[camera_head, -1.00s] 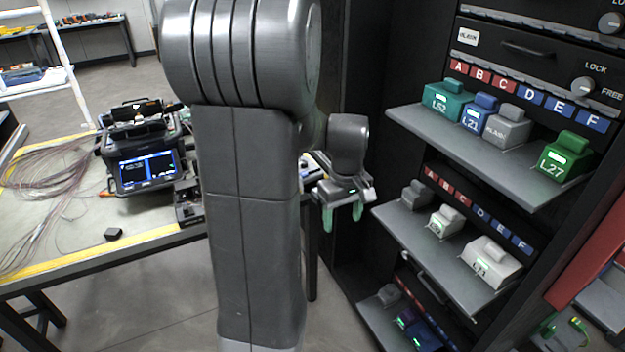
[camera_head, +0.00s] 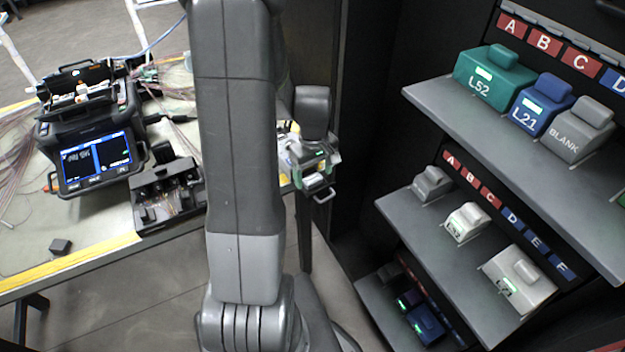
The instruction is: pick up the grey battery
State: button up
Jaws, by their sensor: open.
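A grey battery-shaped block marked BLANK (camera_head: 577,130) sits on the top shelf, right of a blue block. A smaller plain grey block (camera_head: 432,183) sits at the left of the middle shelf, under label A. I cannot tell which of these is the battery meant. My gripper (camera_head: 318,190) is open and seen small beyond my arm, left of the shelves. It is apart from both grey blocks, with nothing visible between its fingers. My arm hides part of the table behind it.
The top shelf (camera_head: 440,106) also bears a teal block (camera_head: 493,78) and a blue block (camera_head: 543,104). The middle shelf bears two pale blocks, the lower shelf dark ones. A splicing machine (camera_head: 92,130) and black holder (camera_head: 168,195) stand on the table at left.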

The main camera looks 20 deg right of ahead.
jog(key=shift+f, duration=0.9)
jog(key=c, duration=1.1)
